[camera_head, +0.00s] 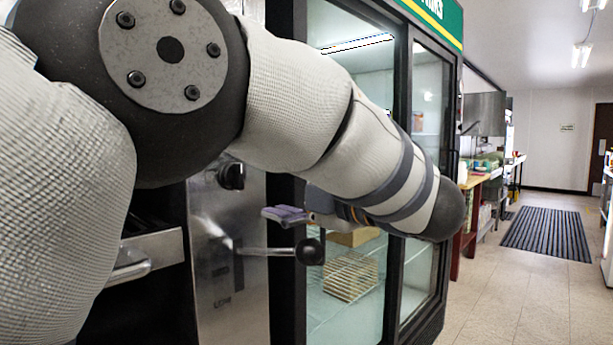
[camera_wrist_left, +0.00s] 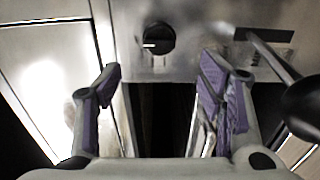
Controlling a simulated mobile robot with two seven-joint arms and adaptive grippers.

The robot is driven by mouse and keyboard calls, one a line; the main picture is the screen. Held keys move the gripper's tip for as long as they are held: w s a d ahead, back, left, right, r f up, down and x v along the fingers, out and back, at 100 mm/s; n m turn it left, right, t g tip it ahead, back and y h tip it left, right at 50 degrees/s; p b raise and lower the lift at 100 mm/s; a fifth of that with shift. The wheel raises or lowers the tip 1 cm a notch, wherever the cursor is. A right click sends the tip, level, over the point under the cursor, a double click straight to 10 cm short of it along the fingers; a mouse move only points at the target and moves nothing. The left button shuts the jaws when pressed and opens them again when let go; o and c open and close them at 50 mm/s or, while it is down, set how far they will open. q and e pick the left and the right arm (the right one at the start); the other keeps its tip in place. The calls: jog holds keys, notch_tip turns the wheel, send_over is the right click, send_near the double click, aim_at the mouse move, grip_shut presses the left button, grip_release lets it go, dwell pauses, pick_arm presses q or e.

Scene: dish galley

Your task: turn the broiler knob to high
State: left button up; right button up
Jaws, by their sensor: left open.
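The broiler knob (camera_head: 232,176) is a round black knob on the steel front panel (camera_head: 225,215), partly hidden by my left arm in the head view. In the left wrist view the knob (camera_wrist_left: 158,38) shows whole, with a pale pointer mark toward the left. My left gripper (camera_head: 285,214) has purple finger pads and stands out from the panel, to the right of the knob. In the left wrist view the gripper (camera_wrist_left: 160,82) is open and empty, its fingers spread either side of the knob's line and apart from it. My right gripper is out of view.
A metal lever with a black ball end (camera_head: 310,251) sticks out below the gripper; the ball (camera_wrist_left: 305,106) is close to the right finger in the wrist view. A glass-door fridge (camera_head: 400,318) stands to the right. The aisle floor (camera_head: 490,285) is clear.

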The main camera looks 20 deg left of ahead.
pick_arm(q)
jog(key=x, duration=1)
jog(key=shift+w+a+r, duration=0.1)
jog(key=shift+a, duration=0.2)
jog(key=shift+c, duration=0.6)
jog(key=c, duration=1.1)
